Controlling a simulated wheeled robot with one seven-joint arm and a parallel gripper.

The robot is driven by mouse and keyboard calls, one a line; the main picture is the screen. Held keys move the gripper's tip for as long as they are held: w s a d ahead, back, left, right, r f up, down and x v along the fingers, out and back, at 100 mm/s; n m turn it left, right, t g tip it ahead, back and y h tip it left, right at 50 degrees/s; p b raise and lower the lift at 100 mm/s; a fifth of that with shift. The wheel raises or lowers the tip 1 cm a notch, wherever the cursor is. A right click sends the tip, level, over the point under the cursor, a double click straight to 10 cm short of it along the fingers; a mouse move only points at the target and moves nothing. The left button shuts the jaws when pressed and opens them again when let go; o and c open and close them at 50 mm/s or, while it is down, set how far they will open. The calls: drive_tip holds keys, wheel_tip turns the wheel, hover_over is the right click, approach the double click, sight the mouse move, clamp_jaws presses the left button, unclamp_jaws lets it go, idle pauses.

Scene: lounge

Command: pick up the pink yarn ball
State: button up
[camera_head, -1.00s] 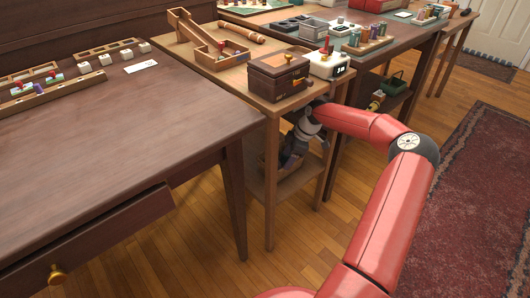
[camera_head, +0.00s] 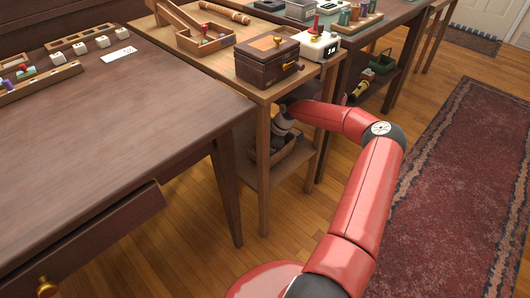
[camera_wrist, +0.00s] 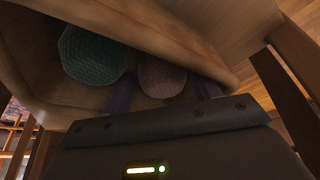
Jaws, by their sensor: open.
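The pink yarn ball (camera_wrist: 162,78) lies inside a wooden bin (camera_wrist: 215,68), beside a larger teal yarn ball (camera_wrist: 88,54). My gripper (camera_wrist: 165,90) is open, with one dark finger on each side of the pink ball in the wrist view. I cannot tell whether the fingers touch it. In the head view my gripper (camera_head: 283,122) reaches under the small table's top, over the wooden bin (camera_head: 288,154) on the lower shelf. The yarn balls cannot be made out there.
The small wooden table (camera_head: 216,63) holds a dark wooden box (camera_head: 267,61) and a white device (camera_head: 318,45) above my gripper. Table legs flank the shelf space. A large dark table (camera_head: 110,120) with a partly open drawer stands to the left.

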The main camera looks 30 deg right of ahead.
drive_tip(key=c, duration=0.7)
drive_tip(key=shift+c, duration=0.2)
